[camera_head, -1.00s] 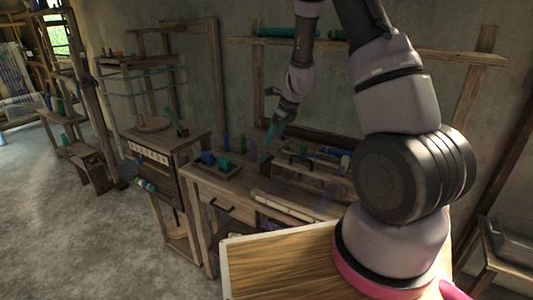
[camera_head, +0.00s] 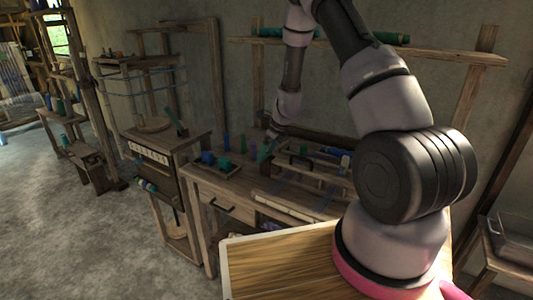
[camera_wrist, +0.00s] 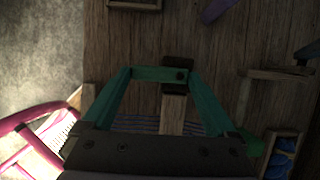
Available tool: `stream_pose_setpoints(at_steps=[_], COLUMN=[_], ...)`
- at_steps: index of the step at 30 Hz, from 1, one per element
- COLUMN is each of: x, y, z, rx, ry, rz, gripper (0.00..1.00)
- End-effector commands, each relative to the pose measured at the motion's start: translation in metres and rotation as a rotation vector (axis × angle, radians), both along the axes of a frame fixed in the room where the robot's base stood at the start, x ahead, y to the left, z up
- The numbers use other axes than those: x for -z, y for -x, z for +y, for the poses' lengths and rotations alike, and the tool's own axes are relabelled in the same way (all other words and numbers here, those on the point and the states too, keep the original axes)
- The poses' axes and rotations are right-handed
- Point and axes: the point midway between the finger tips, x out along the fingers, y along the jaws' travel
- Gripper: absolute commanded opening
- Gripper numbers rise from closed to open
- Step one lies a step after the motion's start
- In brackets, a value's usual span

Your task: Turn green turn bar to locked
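In the wrist view a green turn bar (camera_wrist: 153,74) lies crosswise over a dark plate with a round pivot near its right end. Below the plate is a pale wooden strip. The two teal fingers of my gripper (camera_wrist: 161,80) are spread apart, with their tips near the two ends of the bar. I cannot tell whether they touch it. In the head view my gripper (camera_head: 272,136) is low over the back of the wooden workbench, small and dim. The turn bar cannot be made out clearly there.
The workbench (camera_head: 236,191) holds a small tray with blue and teal blocks (camera_head: 208,157), upright spools (camera_head: 227,141) and a wooden rack (camera_head: 312,163). Thread lines pass below the bar in the wrist view. A shelf rail (camera_head: 440,53) runs along the wall behind.

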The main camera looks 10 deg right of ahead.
Motion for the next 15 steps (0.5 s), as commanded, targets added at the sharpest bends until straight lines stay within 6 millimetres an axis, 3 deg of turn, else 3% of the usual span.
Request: stream_pose_setpoints(at_steps=[1, 2, 3, 15], x=[-0.0002, -0.0002, -0.0002, -0.0003], y=[0.0, 0.0, 0.0, 0.0004], z=[-0.0001, -0.0001, -0.0001, -0.0033], rx=[0.0, 0.0, 0.0, -0.095], ry=[0.0, 0.0, 0.0, 0.001], rz=[0.0, 0.0, 0.0, -0.001], gripper=[0.5, 0.39, 0.37, 0.37])
